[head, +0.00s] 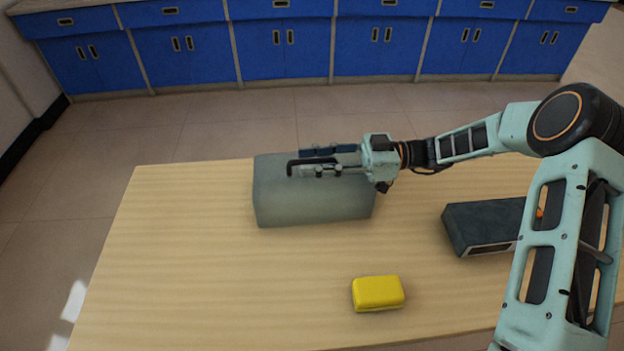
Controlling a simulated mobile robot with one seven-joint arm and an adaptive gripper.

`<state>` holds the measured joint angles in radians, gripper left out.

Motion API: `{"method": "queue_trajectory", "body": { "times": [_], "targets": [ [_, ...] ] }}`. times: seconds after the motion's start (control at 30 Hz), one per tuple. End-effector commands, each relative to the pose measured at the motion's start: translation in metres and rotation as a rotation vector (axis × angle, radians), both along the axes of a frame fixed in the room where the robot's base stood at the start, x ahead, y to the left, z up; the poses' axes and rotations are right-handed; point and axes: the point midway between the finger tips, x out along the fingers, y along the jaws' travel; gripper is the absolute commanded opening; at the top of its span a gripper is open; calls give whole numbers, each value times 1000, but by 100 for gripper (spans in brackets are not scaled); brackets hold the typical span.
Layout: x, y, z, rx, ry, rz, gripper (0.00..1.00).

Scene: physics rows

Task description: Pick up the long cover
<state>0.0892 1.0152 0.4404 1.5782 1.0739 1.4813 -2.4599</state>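I cannot tell for sure which thing is the long cover. A long dark blue piece (328,150) shows at the far top edge of a large grey block (312,202), just behind my gripper's fingers and partly hidden by them. A long dark grey box-shaped piece (482,225) lies on the table to the right, its right end hidden behind my arm. My gripper (308,168) reaches in from the right, level, over the top of the grey block, fingers pointing left. Its finger gap is seen side-on and unclear, and I see nothing held.
The light wood table (180,260) is bare at left and front left. A small yellow case (378,293) lies near the front edge. My arm spans the right side. Blue cabinets (280,45) stand beyond the tiled floor.

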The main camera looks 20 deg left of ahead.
Motion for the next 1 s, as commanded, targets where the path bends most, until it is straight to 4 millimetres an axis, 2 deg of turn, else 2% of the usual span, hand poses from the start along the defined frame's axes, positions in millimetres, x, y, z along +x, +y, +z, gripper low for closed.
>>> {"method": "queue_trajectory", "body": {
  "times": [0.23, 0.5, 1.0],
  "targets": [
    [-1, 3, 0, 0, 1, -2, 29],
    [-1, 2, 0, 0, 1, -2, 0],
    [-1, 2, 0, 0, 1, -1, 0]
  ]
}}
